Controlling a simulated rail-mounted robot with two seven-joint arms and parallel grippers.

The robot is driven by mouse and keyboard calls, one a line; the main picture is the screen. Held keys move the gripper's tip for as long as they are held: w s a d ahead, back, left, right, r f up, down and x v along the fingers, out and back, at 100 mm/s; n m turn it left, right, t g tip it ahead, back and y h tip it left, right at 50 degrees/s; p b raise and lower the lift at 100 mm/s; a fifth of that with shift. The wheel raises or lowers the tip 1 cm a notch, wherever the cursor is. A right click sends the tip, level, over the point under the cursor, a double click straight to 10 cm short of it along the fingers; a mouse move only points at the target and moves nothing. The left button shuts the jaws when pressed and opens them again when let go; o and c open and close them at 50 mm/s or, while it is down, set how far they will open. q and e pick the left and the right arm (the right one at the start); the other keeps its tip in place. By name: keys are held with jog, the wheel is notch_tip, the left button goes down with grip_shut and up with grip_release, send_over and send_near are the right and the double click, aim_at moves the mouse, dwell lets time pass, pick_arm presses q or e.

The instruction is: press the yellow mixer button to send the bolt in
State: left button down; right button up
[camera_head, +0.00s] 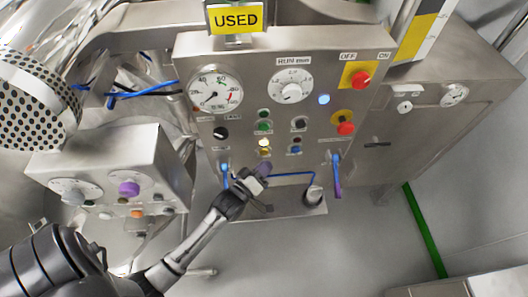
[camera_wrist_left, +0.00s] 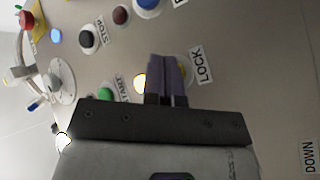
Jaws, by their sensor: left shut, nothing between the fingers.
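The grey control panel (camera_head: 225,130) stands upright ahead of me. The yellow button (camera_head: 264,150) is in its lower middle, below a bright lit spot. In the left wrist view a yellow button (camera_wrist_left: 140,83) shows beside my fingers, partly hidden by them, near the LOCK label (camera_wrist_left: 198,66). My left gripper (camera_head: 265,168) is shut and empty, its purple fingertips just below the yellow button in the head view. Its fingers also show in the left wrist view (camera_wrist_left: 166,62), pointing at the panel. I cannot tell whether they touch it. No bolt is seen. My right gripper is out of view.
Green (camera_head: 264,127) and blue (camera_head: 295,150) buttons sit close by, and a red knob (camera_head: 346,129) is to the right. Blue-handled levers (camera_head: 337,173) hang at the panel's lower edge. A smaller control box (camera_head: 110,160) with a purple knob stands left.

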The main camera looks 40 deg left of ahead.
pick_arm(q)
jog(key=s+d+p, duration=0.1)
jog(key=s+d, duration=0.1)
jog(key=d, duration=0.1)
jog(key=shift+s+d, duration=0.15)
jog(key=shift+s, duration=0.25)
dwell(1.0)
dwell(0.7)
dwell(0.3)
